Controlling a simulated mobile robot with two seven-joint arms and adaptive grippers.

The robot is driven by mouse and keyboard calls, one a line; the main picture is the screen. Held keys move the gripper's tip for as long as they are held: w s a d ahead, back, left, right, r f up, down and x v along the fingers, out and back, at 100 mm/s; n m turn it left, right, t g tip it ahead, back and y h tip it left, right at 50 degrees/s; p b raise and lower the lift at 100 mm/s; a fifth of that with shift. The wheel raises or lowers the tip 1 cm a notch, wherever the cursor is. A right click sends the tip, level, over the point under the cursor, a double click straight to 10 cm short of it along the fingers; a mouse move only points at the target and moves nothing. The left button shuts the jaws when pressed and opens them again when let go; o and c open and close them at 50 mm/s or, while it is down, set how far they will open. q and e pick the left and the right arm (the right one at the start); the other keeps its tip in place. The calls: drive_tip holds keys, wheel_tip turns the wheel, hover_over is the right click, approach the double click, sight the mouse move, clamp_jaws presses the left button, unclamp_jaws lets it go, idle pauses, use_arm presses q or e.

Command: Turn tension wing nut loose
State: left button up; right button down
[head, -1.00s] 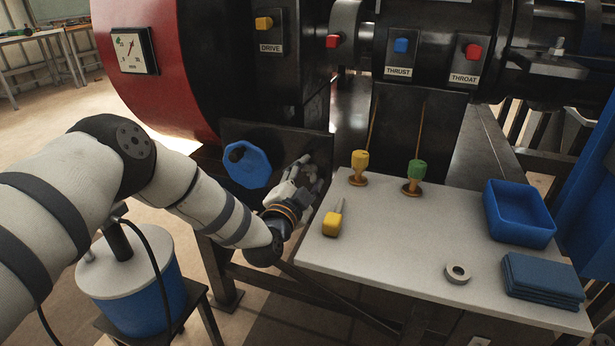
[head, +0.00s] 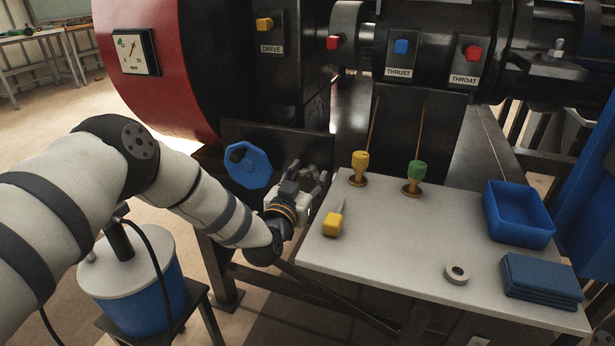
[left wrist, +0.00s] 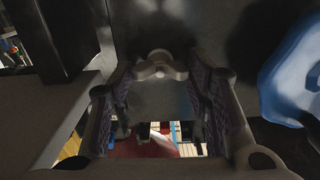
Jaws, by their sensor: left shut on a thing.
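The wing nut (left wrist: 160,67) is pale grey metal with two rounded wings. It shows in the left wrist view in front of a dark panel, between the two finger pads. My left gripper (head: 309,180) is at the dark panel below the press, right of the blue knob. My right gripper is not in view.
The blue knob (head: 247,168) is close left of my gripper. The grey table (head: 400,235) is at its right, with a yellow-handled tool (head: 332,224), a metal ring (head: 457,273), a blue tray (head: 519,240) and folded blue cloths (head: 541,289). A blue drum (head: 145,297) stands below my left arm.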

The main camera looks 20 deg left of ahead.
use_arm(q)
drive_tip(key=n, duration=0.5)
drive_tip(key=shift+a+n, duration=0.1)
drive_tip(key=shift+n, duration=0.2)
drive_tip(key=n+b, duration=0.1)
drive_tip(key=n, duration=0.3)
drive_tip(key=shift+f+n, duration=0.1)
drive_tip(key=shift+n, duration=0.3)
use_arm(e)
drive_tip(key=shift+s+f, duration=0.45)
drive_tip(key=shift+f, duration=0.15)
use_arm(q)
drive_tip(key=o, duration=1.2)
drive_tip(key=shift+c, duration=0.2)
drive_tip(key=s, duration=1.2)
drive_tip(key=shift+a, duration=0.2)
